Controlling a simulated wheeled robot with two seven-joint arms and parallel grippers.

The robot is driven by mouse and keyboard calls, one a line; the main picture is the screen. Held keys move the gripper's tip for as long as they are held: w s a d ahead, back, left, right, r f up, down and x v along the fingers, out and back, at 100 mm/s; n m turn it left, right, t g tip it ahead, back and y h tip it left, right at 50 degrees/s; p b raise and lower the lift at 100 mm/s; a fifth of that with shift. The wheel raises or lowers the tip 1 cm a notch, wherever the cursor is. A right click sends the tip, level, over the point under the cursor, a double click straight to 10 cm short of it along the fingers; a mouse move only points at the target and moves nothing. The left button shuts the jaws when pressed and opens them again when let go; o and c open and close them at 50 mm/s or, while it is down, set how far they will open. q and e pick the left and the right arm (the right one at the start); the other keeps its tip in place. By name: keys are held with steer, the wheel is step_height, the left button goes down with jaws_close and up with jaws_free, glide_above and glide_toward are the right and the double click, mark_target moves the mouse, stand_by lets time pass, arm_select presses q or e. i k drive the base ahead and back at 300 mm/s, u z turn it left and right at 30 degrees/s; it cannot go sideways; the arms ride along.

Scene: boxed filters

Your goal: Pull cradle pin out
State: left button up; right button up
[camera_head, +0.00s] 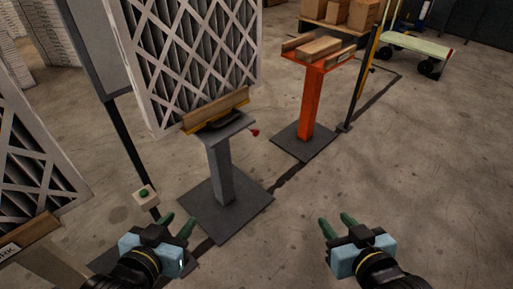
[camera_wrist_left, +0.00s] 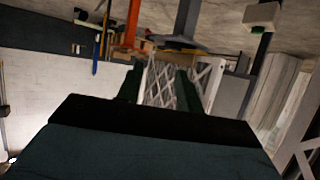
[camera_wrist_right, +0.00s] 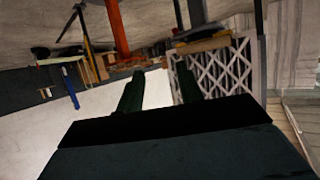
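The cradle (camera_head: 222,124) is a grey-topped stand with a wood-and-yellow holder on a grey post. A large pleated filter (camera_head: 190,55) in a white lattice frame stands upright at the cradle. A small red knob, likely the cradle pin (camera_head: 254,133), sticks out from the right side of the cradle top. My left gripper (camera_head: 178,226) is open and empty, in front of and below the cradle, apart from it. My right gripper (camera_head: 338,222) is open and empty over bare floor, right of and nearer than the pin.
An orange stand (camera_head: 311,95) with a cardboard-coloured piece on top is behind right. A green button box (camera_head: 144,194) on a post stands left of the cradle. Another filter (camera_head: 35,165) is at the left edge. A green-topped cart (camera_head: 416,45) is far right. Floor at right is clear.

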mark_target(255, 133)
steer(key=z, duration=0.5)
steer(key=i, duration=0.9)
steer(key=u, duration=0.25)
